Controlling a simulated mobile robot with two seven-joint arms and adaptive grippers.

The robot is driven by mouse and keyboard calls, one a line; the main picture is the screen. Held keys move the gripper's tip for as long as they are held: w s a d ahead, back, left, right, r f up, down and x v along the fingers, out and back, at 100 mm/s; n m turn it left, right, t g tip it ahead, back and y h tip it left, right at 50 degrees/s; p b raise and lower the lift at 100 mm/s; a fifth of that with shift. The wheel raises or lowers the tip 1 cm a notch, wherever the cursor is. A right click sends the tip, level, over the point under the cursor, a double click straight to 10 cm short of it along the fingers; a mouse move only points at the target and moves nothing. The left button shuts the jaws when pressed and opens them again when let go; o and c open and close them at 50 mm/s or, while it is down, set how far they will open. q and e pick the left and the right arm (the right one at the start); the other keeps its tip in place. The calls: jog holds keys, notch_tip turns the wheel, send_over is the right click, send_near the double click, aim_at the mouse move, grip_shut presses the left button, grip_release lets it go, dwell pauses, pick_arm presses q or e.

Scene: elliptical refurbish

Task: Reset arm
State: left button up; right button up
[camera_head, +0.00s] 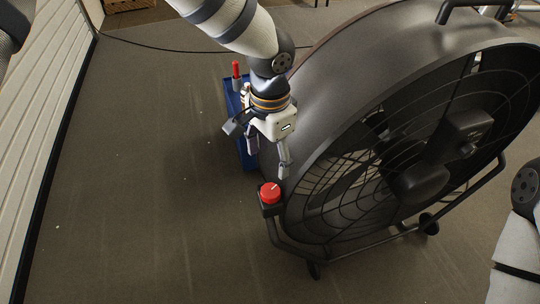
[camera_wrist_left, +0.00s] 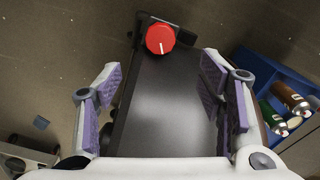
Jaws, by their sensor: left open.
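My left gripper (camera_head: 268,163) is open and empty, pointing down beside the large black drum fan (camera_head: 335,75). A red knob (camera_head: 270,192) with a white mark sits on a dark box at the fan's lower left edge, just below the gripper in the head view. In the left wrist view my open fingers (camera_wrist_left: 160,82) stand apart over the fan's dark rim (camera_wrist_left: 155,105), and the red knob (camera_wrist_left: 160,38) lies beyond them, untouched. My right arm (camera_head: 518,245) shows at the lower right; its gripper is out of view.
A blue tray (camera_head: 233,100) stands on the floor behind my left gripper, with a red-topped item (camera_head: 236,72) in it. Spray cans (camera_wrist_left: 290,98) show there in the wrist view. A slatted wall (camera_head: 50,100) runs along the left. The floor (camera_head: 140,180) between is clear.

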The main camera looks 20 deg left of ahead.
pick_arm(q)
jog(key=s+f+n+g+h+p, duration=0.1)
jog(key=s+f+n, duration=0.1)
jog(key=s+f, duration=0.55)
jog(key=s+f+n+g+h+p, duration=0.15)
jog(key=s+f, duration=0.35)
jog(key=s, duration=0.6)
jog(key=s+a+n+y, duration=0.1)
jog(key=s+a+n, duration=0.1)
jog(key=s+a, duration=0.3)
jog(key=s+a+f+n+y, duration=0.1)
jog(key=s+a, duration=0.4)
jog(key=s, duration=0.9)
jog(key=shift+a+f+n, duration=0.25)
jog(key=shift+a+n, duration=0.1)
jog(key=shift+n, duration=0.2)
pick_arm(e)
jog(key=shift+t, duration=0.7)
jog(key=w+r, duration=0.3)
jog(key=shift+w+r, duration=0.15)
jog(key=shift+r, duration=0.05)
